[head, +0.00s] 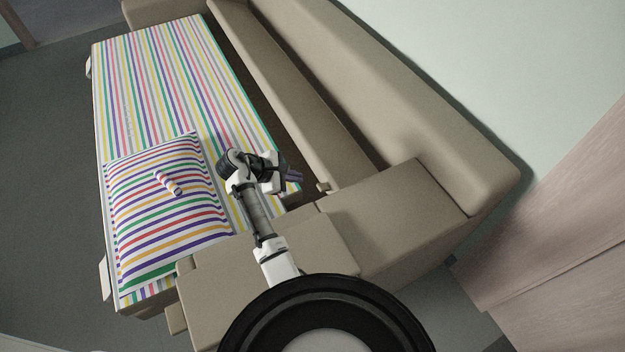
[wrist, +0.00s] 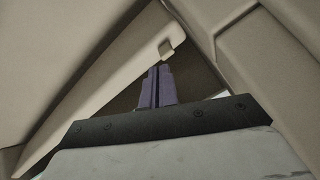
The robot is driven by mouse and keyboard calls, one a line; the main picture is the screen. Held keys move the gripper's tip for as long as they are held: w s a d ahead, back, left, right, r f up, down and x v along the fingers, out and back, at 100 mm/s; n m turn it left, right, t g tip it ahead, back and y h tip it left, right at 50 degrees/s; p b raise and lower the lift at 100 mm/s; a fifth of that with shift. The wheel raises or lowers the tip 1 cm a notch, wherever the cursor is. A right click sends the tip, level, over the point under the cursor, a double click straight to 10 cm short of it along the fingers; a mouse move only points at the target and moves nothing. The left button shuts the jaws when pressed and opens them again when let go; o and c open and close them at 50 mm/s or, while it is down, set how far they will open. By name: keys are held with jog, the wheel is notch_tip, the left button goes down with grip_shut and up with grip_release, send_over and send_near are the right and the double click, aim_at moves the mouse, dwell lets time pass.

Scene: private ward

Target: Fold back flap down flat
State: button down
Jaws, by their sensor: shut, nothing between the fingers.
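The likely back flap is a long beige panel (head: 290,95) beside the striped mattress; it looks tilted up, with a dark gap between it and the mattress. A small tab (head: 323,187) sits at its near end. My gripper (head: 297,176) is shut and empty, its purple fingers just left of the tab. In the wrist view, my gripper (wrist: 155,72) points into the dark gap, and the tab (wrist: 166,48) on the panel edge (wrist: 110,90) lies just beyond the fingertips. I cannot tell whether they touch.
The striped mattress (head: 160,75) with a striped pillow (head: 165,225) lies to the left. A tall beige backrest (head: 400,110) stands behind the panel, against the wall. A beige armrest block (head: 400,220) closes the near end. Open floor (head: 45,170) lies left.

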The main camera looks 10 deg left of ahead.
jog(key=w+d+r+m+g+y+b, duration=0.1)
jog(key=w+d+r+m+y+b, duration=0.1)
jog(key=m, duration=0.9)
jog(key=w+d+r+m+g+y+b, duration=0.1)
jog(key=w+d+r+m+y+b, duration=0.15)
jog(key=m, duration=0.85)
jog(key=m+g+y, duration=0.1)
jog(key=m, duration=0.7)
send_over(322, 184)
jog(key=x, duration=0.2)
jog(key=a+x, duration=0.1)
jog(key=x, duration=0.1)
jog(key=s+x, duration=0.1)
jog(key=x, duration=0.2)
jog(key=shift+a+f, duration=0.1)
jog(key=shift+f, duration=0.2)
jog(key=shift+s+a+f, duration=0.1)
jog(key=shift+a+f, duration=0.1)
jog(key=shift+f, duration=0.4)
jog(key=shift+s+a+f, duration=0.1)
jog(key=shift+a+f, duration=0.1)
jog(key=shift+f, duration=0.4)
jog(key=shift+s+a+f+p, duration=0.15)
jog(key=shift+a+f+p, duration=0.2)
jog(key=shift+f, duration=0.45)
